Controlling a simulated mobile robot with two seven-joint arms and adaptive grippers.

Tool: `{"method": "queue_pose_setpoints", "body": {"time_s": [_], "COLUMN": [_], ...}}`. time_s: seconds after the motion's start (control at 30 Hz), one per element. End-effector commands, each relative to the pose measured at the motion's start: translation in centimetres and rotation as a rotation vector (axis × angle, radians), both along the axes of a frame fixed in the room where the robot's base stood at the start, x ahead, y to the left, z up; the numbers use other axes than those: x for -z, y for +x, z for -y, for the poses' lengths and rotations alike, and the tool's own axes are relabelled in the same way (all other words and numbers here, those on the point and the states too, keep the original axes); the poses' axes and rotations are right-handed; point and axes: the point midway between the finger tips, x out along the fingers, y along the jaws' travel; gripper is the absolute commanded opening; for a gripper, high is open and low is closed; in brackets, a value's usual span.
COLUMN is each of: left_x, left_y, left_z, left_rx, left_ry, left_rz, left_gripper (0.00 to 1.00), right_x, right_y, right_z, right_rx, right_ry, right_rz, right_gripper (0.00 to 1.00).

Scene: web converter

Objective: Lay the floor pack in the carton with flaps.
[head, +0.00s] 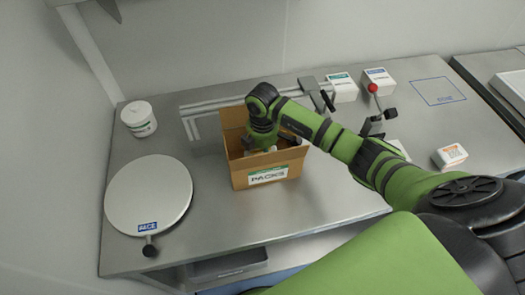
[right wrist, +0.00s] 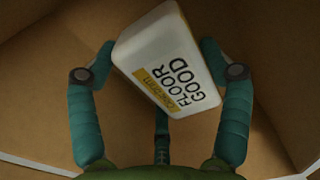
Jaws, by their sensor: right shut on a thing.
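The carton (head: 240,180) is an open brown box with a "PACKS" label on its front wall, standing mid-bench in the head view. My right arm reaches down into it from above. My right gripper (right wrist: 162,75) is shut on the floor pack (right wrist: 168,50), a white block marked "FLOOR GOOD" with a yellow band. The pack sits tilted between the two fingers in the right wrist view, with brown carton walls around it. Whether it touches the carton's bottom cannot be told. In the head view the arm and carton wall hide most of the pack. My left gripper is out of view.
A round white disc (head: 148,195) and a white tub (head: 138,118) stand left of the carton. A metal rail (head: 200,106) runs behind. A blue outline (head: 437,91) marks clear bench.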

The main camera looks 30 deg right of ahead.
Motion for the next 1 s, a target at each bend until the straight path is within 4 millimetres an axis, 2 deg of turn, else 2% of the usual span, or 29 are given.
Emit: {"method": "queue_pose_setpoints", "body": {"time_s": [0.17, 0.2, 0.23, 0.27, 0.6, 0.73, 0.87, 1.0], "left_x": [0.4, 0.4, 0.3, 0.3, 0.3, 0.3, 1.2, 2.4], "left_y": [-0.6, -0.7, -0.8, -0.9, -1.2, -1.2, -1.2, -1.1], "left_z": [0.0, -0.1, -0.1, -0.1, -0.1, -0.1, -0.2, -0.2], "left_rx": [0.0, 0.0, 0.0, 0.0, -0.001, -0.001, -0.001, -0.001], "left_ry": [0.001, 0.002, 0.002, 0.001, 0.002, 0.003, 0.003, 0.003], "left_rz": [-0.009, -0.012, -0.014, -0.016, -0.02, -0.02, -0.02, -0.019], "left_gripper": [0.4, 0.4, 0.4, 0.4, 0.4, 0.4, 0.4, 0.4], "right_x": [0.3, 0.4, 0.3, 0.3, 0.2, -0.4, -2.2, -5.2], "right_y": [0.0, 0.0, 0.0, 0.0, 0.0, 0.1, 0.2, 0.2], "right_z": [0.0, 0.0, 0.0, 0.0, 0.0, 0.0, 0.0, 0.0], "right_rx": [0.0, 0.0, 0.0, 0.0, 0.0, 0.0, -0.002, -0.001], "right_ry": [0.0, 0.0, 0.0, 0.0, 0.0, 0.0, 0.0, 0.0], "right_rz": [0.001, 0.0, 0.0, 0.0, 0.0, 0.003, 0.006, 0.009], "right_gripper": [0.41, 0.83, 0.95, 1.0, 1.0, 1.0, 1.0, 1.0]}}
